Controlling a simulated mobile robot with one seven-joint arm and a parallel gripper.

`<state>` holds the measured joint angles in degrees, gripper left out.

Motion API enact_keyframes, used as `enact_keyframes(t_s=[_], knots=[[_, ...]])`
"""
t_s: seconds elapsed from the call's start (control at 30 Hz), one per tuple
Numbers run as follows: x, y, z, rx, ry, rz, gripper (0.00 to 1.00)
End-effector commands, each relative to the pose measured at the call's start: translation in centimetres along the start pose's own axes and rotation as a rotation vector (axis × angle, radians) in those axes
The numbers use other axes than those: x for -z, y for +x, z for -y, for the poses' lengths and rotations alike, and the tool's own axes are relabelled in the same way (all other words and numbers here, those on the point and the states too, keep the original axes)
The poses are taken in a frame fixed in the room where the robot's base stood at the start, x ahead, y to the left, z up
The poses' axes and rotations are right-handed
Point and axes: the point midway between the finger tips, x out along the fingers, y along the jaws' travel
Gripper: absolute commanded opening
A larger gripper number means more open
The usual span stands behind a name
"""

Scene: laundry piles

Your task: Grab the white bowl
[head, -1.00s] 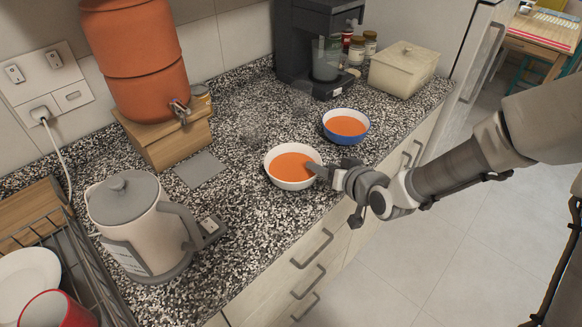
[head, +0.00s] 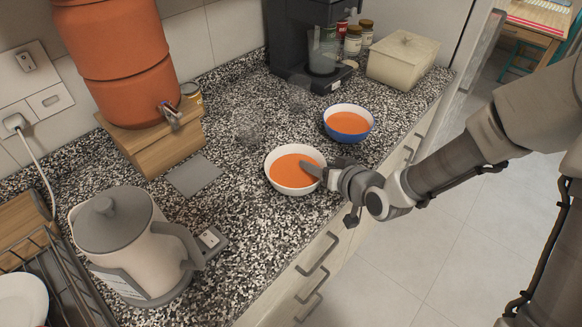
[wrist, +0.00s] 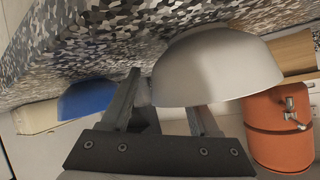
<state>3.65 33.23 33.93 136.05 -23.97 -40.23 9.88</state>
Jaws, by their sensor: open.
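The white bowl (head: 292,187) stands upright on the speckled counter and holds orange contents. In the wrist view the bowl's pale outer side (wrist: 215,70) fills the upper middle. My gripper (head: 316,170) is at the bowl's right rim, with a grey finger reaching over the rim above the contents. In the wrist view my gripper (wrist: 165,105) is open; one finger is outside the bowl and the other is partly hidden behind the bowl's wall. The rim seems to lie between the fingers; I cannot tell whether either touches it.
A blue bowl (head: 348,125) with orange contents stands just behind, to the right. A kettle (head: 125,245) is at the front left, an orange dispenser (head: 115,60) on a wooden stand behind. A coffee machine (head: 300,40) and lidded box (head: 403,60) are at the back. Faint clear glasses stand mid-counter.

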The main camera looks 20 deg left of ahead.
Motion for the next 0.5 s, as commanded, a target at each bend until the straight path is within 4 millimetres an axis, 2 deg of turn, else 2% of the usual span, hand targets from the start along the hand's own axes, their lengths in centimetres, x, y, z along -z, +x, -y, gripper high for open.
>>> enact_keyframes(t_s=[0.37, 0.5], knots=[[-0.37, -0.09, -0.12, 0.0, 0.0, 0.0, 0.61], [-0.36, -0.09, -0.1, 0.0, 0.0, 0.0, 0.4]])
